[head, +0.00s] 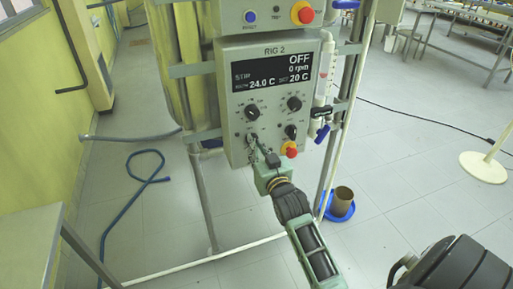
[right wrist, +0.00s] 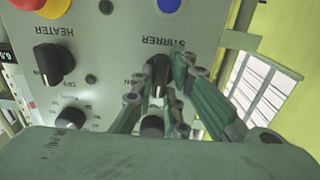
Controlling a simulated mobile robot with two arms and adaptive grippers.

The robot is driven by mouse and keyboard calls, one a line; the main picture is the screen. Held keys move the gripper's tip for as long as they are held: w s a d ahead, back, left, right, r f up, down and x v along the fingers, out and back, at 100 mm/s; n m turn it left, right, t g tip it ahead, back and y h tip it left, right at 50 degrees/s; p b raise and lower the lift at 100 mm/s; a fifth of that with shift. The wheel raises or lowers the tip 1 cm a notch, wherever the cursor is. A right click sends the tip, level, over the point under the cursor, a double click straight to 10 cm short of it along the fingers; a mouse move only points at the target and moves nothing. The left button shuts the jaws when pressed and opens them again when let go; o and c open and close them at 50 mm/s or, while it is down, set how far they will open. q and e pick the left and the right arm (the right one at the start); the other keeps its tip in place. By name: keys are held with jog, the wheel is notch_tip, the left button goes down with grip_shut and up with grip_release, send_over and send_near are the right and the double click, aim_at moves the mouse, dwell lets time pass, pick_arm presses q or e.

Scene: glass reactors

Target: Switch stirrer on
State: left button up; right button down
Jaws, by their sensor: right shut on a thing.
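The grey control box (head: 238,95) labelled RIG 2 hangs on the rig frame. Its display (head: 273,71) reads OFF, 0 rpm, 24.0 C and 20 C. In the right wrist view, upside down, the black stirrer knob (right wrist: 158,74) sits by the STIRRER label between the fingers of my right gripper (right wrist: 160,85). That gripper is shut on the knob. In the head view my right gripper (head: 257,146) is at the box's lower left and mostly hides the knob. My left gripper is not in view.
The heater knob (head: 291,131) is beside the stirrer knob, above a red button (head: 290,150). Two more knobs sit above. Another panel (head: 262,15) with a red button is higher up. A blue hose (head: 130,195) and a blue bowl (head: 340,205) lie on the floor.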

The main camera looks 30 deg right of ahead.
jog(key=shift+r+m+p, duration=0.15)
jog(key=shift+m+p, duration=2.95)
jog(key=shift+m, duration=2.8)
jog(key=shift+a, duration=0.1)
jog(key=c, duration=1.7)
grip_release()
jog(key=shift+c, duration=0.2)
